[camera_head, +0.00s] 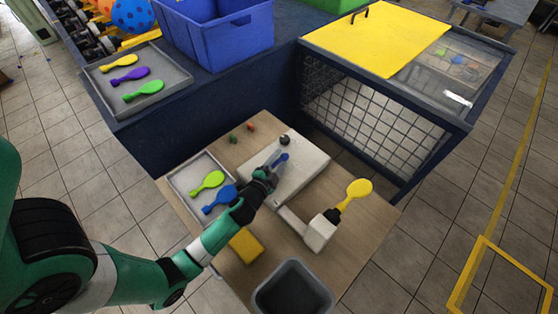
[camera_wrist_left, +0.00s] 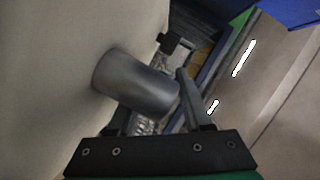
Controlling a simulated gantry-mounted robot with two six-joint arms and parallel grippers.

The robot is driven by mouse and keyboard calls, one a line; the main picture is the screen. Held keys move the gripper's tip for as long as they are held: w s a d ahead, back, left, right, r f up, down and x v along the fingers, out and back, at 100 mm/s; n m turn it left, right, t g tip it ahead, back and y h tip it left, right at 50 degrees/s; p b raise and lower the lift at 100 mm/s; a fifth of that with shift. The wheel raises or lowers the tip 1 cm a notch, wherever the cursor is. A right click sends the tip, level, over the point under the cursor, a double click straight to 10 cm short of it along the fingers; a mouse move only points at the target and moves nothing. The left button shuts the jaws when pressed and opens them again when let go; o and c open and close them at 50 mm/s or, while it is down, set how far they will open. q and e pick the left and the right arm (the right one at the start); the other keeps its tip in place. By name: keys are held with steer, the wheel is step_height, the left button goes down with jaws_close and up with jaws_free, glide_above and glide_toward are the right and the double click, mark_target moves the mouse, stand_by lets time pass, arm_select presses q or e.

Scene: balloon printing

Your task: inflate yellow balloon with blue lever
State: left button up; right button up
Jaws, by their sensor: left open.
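The yellow balloon (camera_head: 357,188) hangs on the nozzle of the white machine (camera_head: 318,231), sticking up to the right, and looks flat. The blue lever (camera_head: 281,160) stands on the machine's white body (camera_head: 303,172). My left gripper (camera_head: 266,177) is open and close beside the lever at the machine's left edge; I cannot tell whether they touch. In the left wrist view, a grey cylinder (camera_wrist_left: 132,83) extends from a pale surface between the open fingers (camera_wrist_left: 155,92). My right gripper is not in view.
A grey tray (camera_head: 171,183) holds green and blue balloons. A yellow block (camera_head: 246,244) and grey bin (camera_head: 272,295) are near the front. Red and green buttons (camera_head: 250,126) lie behind. A mesh cage (camera_head: 370,119) with a yellow top (camera_head: 380,38) stands right; a blue crate (camera_head: 216,38) is behind.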

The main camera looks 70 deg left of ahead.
arm_select(q)
jaws_close()
stand_by(1.4)
